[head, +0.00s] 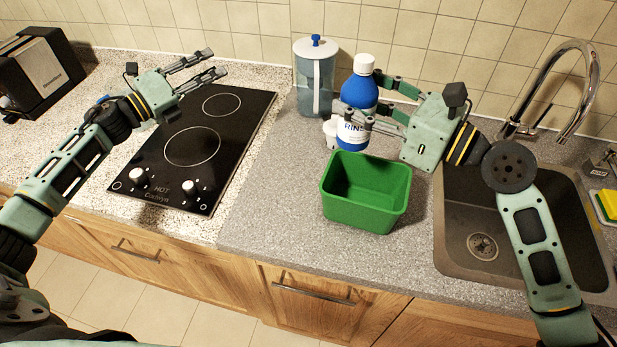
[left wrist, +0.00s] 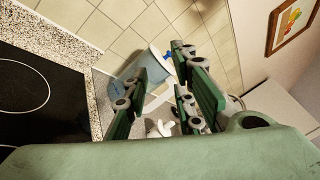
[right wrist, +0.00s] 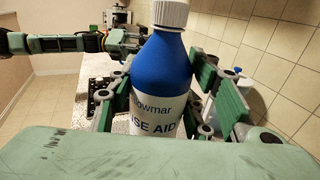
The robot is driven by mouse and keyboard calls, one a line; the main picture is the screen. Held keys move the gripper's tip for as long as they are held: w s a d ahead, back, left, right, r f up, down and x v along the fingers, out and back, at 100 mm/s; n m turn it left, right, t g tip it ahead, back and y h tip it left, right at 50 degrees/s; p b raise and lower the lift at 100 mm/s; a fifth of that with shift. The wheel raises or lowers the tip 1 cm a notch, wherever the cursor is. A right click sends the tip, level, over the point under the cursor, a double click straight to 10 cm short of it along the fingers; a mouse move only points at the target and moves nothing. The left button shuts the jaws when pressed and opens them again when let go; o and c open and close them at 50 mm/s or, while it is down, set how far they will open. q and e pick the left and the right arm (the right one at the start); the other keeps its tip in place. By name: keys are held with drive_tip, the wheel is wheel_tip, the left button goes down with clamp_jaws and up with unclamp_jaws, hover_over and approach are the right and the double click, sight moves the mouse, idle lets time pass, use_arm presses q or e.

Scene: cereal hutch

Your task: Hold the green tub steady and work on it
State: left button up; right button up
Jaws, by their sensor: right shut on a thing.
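The green tub (head: 365,215) stands upright on the grey counter, left of the sink. It looks empty from here, and no gripper touches it. My right gripper (head: 366,103) is shut on a blue rinse aid bottle (head: 357,92) with a white cap and white label. The bottle is about upright at the tub's back rim; its base seems raised, but I cannot tell how far. The bottle fills the middle of the right wrist view (right wrist: 160,62) between the fingers. My left gripper (head: 218,62) is open and empty above the back of the cooktop.
A water jug (head: 314,80) with a blue knob stands by the wall. A small white object (head: 330,133) is partly hidden behind the bottle. The black cooktop (head: 170,175) lies left, the sink (head: 462,205) and tap (head: 585,85) right. Counter left of the tub is clear.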

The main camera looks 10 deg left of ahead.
use_arm(q)
drive_tip(key=s+d+f+m+g+h, duration=0.1)
drive_tip(key=s+d+m+g+h, duration=0.2)
drive_tip(key=d+m, duration=0.55)
drive_tip(key=m+g, duration=1.4)
drive_tip(key=m, duration=0.2)
hover_over(360, 215)
drive_tip(key=a, duration=1)
wheel_tip(360, 215, down, 8)
drive_tip(key=shift+h, duration=0.3)
drive_tip(key=x, duration=0.7)
drive_tip(key=w+x, duration=0.1)
drive_tip(key=x, duration=0.3)
drive_tip(key=shift+f, duration=0.15)
drive_tip(key=shift+c, duration=0.5)
clamp_jaws()
